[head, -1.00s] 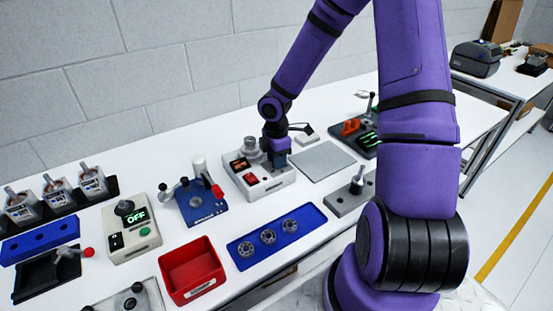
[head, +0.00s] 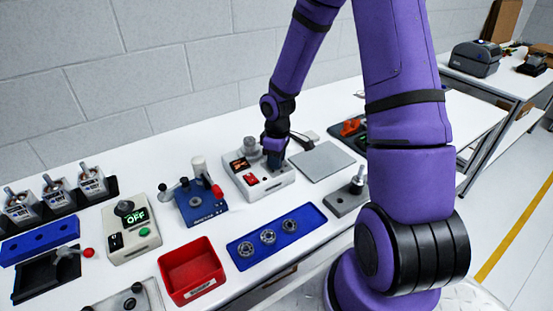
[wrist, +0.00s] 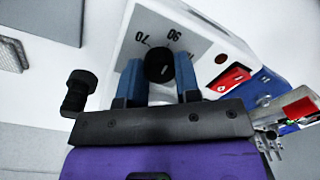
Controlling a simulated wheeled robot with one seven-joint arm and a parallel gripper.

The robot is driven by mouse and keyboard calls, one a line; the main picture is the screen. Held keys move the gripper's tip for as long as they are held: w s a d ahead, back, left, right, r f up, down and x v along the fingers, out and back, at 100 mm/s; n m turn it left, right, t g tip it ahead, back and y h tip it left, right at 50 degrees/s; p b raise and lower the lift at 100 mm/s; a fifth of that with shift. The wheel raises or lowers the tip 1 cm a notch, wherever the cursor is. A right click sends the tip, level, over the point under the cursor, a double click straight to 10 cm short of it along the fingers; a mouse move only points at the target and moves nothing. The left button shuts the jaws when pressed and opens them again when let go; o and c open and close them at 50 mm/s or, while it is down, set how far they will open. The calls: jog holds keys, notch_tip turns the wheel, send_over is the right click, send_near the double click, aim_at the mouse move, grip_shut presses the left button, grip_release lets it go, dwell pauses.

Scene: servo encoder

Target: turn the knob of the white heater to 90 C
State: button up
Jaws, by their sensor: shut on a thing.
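The white heater (head: 284,182) stands on the table below my gripper in the head view. It has a lit orange display (head: 240,164), a red switch (head: 250,180) and a grey round part on top. In the wrist view its grey dial plate shows the marks 70 and 90, upside down. The black knob (wrist: 159,66) sits between my two blue fingers. My gripper (wrist: 159,80) is shut on the knob; it also shows in the head view (head: 275,165). The fingers hide the knob's sides, and I cannot tell its exact setting.
A blue device with a red-tipped lever (head: 203,203) stands left of the heater. A blue tray with rings (head: 300,238) and a red bin (head: 190,268) are in front. A grey plate (head: 321,162) lies to the right.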

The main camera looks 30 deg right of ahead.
jog(key=shift+m, duration=0.3)
dwell(0.4)
jog(key=o, duration=0.9)
jog(key=shift+w+d+r, duration=0.1)
jog(key=shift+d+r, duration=0.05)
jog(key=shift+r, duration=2.6)
jog(key=shift+w+d+r, duration=0.1)
jog(key=shift+r, duration=2.6)
jog(key=shift+s, duration=0.1)
